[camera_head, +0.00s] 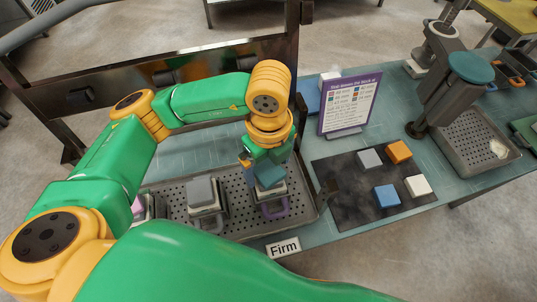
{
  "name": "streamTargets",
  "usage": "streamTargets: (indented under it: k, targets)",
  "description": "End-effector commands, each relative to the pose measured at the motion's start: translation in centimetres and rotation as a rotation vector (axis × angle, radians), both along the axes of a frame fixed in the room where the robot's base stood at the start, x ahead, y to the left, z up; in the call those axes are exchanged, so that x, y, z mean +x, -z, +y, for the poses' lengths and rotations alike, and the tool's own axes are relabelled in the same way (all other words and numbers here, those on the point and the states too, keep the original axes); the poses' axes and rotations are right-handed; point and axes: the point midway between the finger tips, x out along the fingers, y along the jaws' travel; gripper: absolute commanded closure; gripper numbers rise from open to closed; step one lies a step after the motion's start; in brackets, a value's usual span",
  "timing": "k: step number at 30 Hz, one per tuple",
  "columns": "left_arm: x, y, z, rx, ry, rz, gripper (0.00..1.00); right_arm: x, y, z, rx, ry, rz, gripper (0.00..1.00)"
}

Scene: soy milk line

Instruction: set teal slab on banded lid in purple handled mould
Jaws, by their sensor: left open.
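My left gripper (259,163) is right above the slab, fingers pointing down and open, partly hiding the slab's back edge. My right gripper is not in view.
A second mould with a grey block (201,191) stands left on the perforated tray (240,226); a pinkish one is partly hidden by my arm. Grey, orange, blue and white blocks sit on a dark mat (355,205). A purple sign (349,104) stands behind. A "Firm" label (283,249) is in front.

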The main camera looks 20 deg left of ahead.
Motion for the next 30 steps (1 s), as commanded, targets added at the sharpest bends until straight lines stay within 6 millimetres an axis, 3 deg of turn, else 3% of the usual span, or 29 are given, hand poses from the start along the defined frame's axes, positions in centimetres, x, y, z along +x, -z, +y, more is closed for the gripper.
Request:
streamTargets:
  k: [9, 15, 30]
  targets:
    - [0.2, -8.0, 0.0, 0.000, -0.002, -0.011, 0.01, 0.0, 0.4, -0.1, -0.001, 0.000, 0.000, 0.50]
    - [0.0, -11.4, -0.1, 0.000, -0.001, -0.004, 0.01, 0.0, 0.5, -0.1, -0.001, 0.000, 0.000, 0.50]
    - [0.0, -12.0, -0.1, -0.001, 0.000, -0.001, 0.01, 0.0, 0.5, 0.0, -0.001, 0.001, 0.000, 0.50]
